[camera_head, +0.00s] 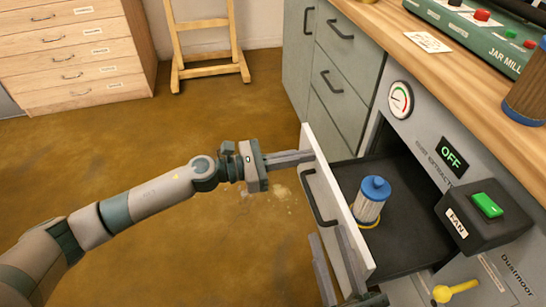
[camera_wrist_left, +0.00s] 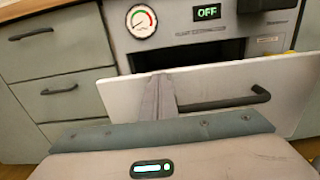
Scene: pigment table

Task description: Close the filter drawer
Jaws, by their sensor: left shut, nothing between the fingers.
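The filter drawer's white front panel (camera_head: 330,186) stands out from the grey cabinet, so the drawer is open. Its black tray shows, with a blue-capped filter canister (camera_head: 369,201) upright in it. A black bar handle (camera_head: 317,200) is on the panel's outer face. My left gripper (camera_head: 312,155) is shut and empty, its fingertips at the panel's outer face near the far end. In the left wrist view the fingers (camera_wrist_left: 158,97) overlap the panel, left of the handle (camera_wrist_left: 225,101); contact is unclear. My right gripper (camera_head: 338,262) is open at the bottom, fingers apart near the panel's near end.
A black fan box (camera_head: 470,222) with a green switch juts out right of the drawer opening. An OFF display (camera_head: 451,158) and a gauge (camera_head: 400,99) sit above. A yellow valve handle (camera_head: 455,291) is below. The floor left of the drawer is clear.

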